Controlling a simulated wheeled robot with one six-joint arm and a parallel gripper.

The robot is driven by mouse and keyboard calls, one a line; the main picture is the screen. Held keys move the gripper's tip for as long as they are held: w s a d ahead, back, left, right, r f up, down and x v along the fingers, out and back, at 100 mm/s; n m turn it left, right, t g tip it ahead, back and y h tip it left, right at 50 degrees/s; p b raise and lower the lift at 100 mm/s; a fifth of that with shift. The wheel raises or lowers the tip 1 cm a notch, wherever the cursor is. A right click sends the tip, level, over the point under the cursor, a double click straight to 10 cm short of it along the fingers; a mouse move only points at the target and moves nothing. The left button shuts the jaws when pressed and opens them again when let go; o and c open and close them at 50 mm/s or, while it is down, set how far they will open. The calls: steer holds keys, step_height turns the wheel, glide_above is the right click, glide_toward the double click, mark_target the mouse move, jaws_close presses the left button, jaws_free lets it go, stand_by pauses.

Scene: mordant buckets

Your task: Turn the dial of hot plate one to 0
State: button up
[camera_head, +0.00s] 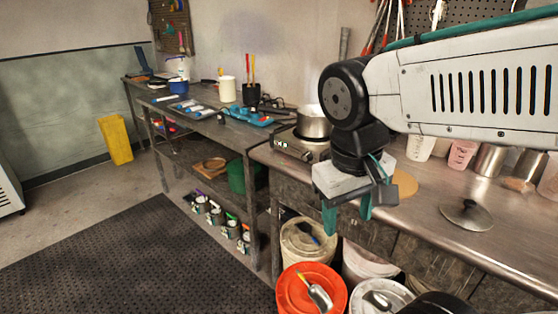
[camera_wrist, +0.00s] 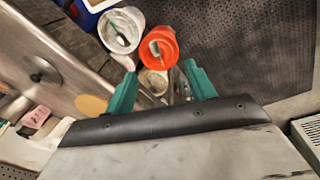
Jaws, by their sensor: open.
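A hot plate (camera_head: 296,146) sits on the metal bench, with a steel pot (camera_head: 314,122) on top. Its front panel faces the aisle and shows small pale marks; the dial's setting is too small to read. No number on the hot plate is legible, and my arm may hide part of this area. My gripper (camera_head: 347,214) has two green fingers, spread apart and empty. In the head view it appears in front of the bench edge, right of and below the hot plate. The wrist view shows the open fingers (camera_wrist: 161,82) above buckets; the hot plate is not visible there.
Below the bench stand a red-lidded bucket (camera_head: 296,288) with a scoop and a pale bucket (camera_head: 304,243). A pot lid (camera_head: 466,214) and round tan disc (camera_head: 405,183) lie on the bench. A black floor mat (camera_head: 130,255) leaves free room at left.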

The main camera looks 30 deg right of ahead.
steer(key=w+d+f+m+g+h, duration=0.1)
steer(key=w+d+m+h, duration=0.2)
steer(key=w+d+h, duration=0.5)
steer(key=w+d+f+m+g+h, duration=0.25)
steer(key=w+d, duration=0.25)
steer(key=w, duration=0.8)
steer(key=t+h, duration=0.5)
steer(key=t, duration=0.4)
glide_toward(304, 158)
steer(key=x, duration=0.9)
steer(key=shift+s, duration=0.1)
steer(key=c, duration=1)
